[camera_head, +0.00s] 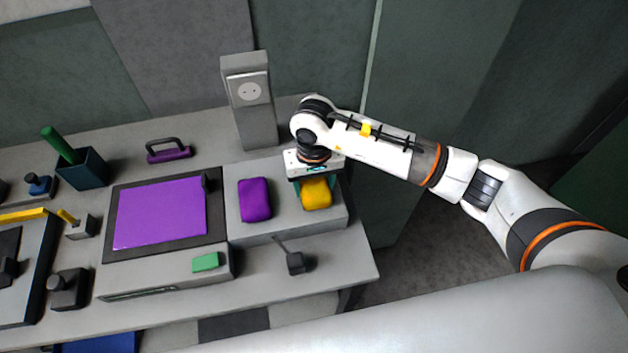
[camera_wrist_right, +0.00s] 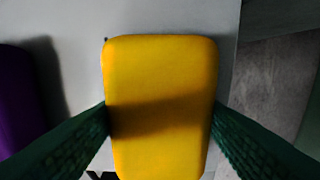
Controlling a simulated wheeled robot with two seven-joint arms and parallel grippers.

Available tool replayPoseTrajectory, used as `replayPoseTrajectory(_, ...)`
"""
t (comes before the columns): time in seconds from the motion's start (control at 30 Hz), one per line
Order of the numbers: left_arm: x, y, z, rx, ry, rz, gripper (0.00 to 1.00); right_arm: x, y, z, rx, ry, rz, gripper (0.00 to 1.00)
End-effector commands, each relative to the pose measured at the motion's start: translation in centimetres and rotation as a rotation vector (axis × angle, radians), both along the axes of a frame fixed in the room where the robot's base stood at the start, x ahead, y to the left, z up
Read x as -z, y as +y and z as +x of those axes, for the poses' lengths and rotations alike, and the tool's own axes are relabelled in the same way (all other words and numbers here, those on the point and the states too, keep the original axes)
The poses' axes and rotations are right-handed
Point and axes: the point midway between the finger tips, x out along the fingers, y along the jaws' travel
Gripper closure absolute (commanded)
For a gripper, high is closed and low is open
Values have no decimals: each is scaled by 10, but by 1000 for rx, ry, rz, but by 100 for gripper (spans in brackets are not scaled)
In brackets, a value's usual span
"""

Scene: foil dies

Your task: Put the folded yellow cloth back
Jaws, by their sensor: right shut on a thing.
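The folded yellow cloth (camera_head: 316,194) lies at the right end of a raised grey block on the bench. My right gripper (camera_head: 315,182) is above it, pointing down, with its fingers at the cloth's two sides. In the right wrist view the yellow cloth (camera_wrist_right: 160,110) sits between the two dark green fingertips (camera_wrist_right: 160,125), which press on its left and right sides. The cloth appears to be on or just over the grey surface; I cannot tell if there is a gap. My left gripper is not in view.
A folded purple cloth (camera_head: 255,199) lies left of the yellow one on the same block (camera_head: 285,228). A grey post with a socket (camera_head: 249,100) stands behind. A dark-framed purple panel (camera_head: 160,212) and a green block (camera_head: 206,262) are further left. A small dark lever (camera_head: 295,262) stands in front.

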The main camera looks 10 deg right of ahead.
Motion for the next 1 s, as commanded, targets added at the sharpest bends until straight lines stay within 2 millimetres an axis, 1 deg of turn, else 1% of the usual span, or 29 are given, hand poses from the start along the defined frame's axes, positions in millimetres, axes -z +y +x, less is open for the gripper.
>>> replayPoseTrajectory(0.13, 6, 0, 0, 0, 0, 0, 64, 4, 0, 0, 0, -1, 0, 60)
replayPoseTrajectory(0.17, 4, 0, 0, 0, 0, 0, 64, 3, 0, 0, 0, -1, 0, 36)
replayPoseTrajectory(0.2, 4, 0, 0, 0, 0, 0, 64, 2, 0, 0, 0, -1, 0, 30)
replayPoseTrajectory(0.27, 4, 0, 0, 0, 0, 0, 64, 2, 0, 0, 0, 0, 0, 20)
replayPoseTrajectory(0.53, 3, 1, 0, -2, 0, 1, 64, 2, 0, 0, 0, 0, 0, 20)
replayPoseTrajectory(0.67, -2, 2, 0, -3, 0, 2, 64, -4, 0, 0, 0, 0, 1, 20)
replayPoseTrajectory(0.7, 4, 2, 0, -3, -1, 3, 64, -6, 0, 1, 0, -5, 1, 20)
replayPoseTrajectory(0.77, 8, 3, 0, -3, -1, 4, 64, -16, 0, 2, -1, -6, 1, 20)
replayPoseTrajectory(1.0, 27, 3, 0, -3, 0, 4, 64, -68, 0, 2, -2, -8, 0, 20)
